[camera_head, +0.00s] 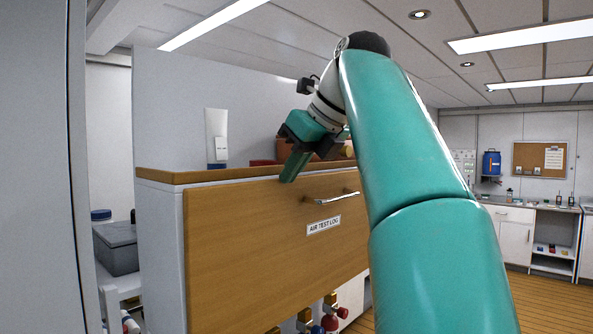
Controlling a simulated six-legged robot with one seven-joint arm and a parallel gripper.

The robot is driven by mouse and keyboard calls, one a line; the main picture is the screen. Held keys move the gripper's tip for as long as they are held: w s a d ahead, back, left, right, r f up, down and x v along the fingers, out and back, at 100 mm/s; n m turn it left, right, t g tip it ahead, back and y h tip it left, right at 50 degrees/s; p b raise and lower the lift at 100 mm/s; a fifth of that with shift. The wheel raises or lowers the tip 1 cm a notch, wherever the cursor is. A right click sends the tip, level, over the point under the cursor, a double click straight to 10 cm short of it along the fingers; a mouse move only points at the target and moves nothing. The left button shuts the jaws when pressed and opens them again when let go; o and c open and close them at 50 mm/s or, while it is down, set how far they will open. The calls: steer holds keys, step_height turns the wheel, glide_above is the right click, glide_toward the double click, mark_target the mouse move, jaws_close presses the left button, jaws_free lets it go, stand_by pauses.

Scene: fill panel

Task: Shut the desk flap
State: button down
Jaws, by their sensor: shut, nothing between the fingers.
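The desk flap (255,250) is a wide wooden panel on the front of a white cabinet. It carries a metal bar handle (331,197) and a label reading "AIR TEST LOG" (324,225). The flap stands upright or nearly so below the cabinet's wooden top edge; I cannot tell whether it is fully flush. My gripper (294,167) is shut and empty, its fingers pointing down near the flap's upper edge, to the left of and above the handle. I cannot tell whether the fingertips touch the flap. My teal arm hides the flap's right end.
Red and blue valve knobs (331,318) with brass fittings sit below the flap. A white tube (216,137) and a brownish object (298,149) stand on the cabinet top. A grey case (117,248) lies at left. Open wooden floor (548,302) shows at right, before a far counter.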

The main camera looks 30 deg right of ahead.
stand_by(0.5)
steer(key=s+d+r, duration=0.2)
steer(key=s, duration=0.5)
steer(key=s+d+r, duration=0.1)
steer(key=s+d, duration=0.2)
steer(key=s, duration=0.4)
steer(key=shift+s+r, duration=0.2)
steer(key=shift+r, duration=0.2)
steer(key=w+a+f+n, duration=0.1)
steer(key=a+f+n, duration=0.2)
steer(key=f+n, duration=0.3)
steer(key=w+a+f+n+g, duration=0.1)
steer(key=a+f+n, duration=0.3)
steer(key=f, duration=0.5)
steer(key=w+a+f+n, duration=0.2)
steer(key=f+n, duration=0.4)
steer(key=f, duration=0.1)
steer(key=s+a+f+n+h, duration=0.1)
steer(key=s+a+f+n, duration=0.2)
steer(key=f+n, duration=0.5)
steer(key=s+a+f+n+g+h, duration=0.1)
steer(key=s+a+f+n, duration=0.3)
steer(key=f+n, duration=0.4)
step_height(320, 180, down, 8)
steer(key=shift+a+r+h, duration=0.15)
steer(key=shift+a+h, duration=0.15)
steer(key=shift+h, duration=0.1)
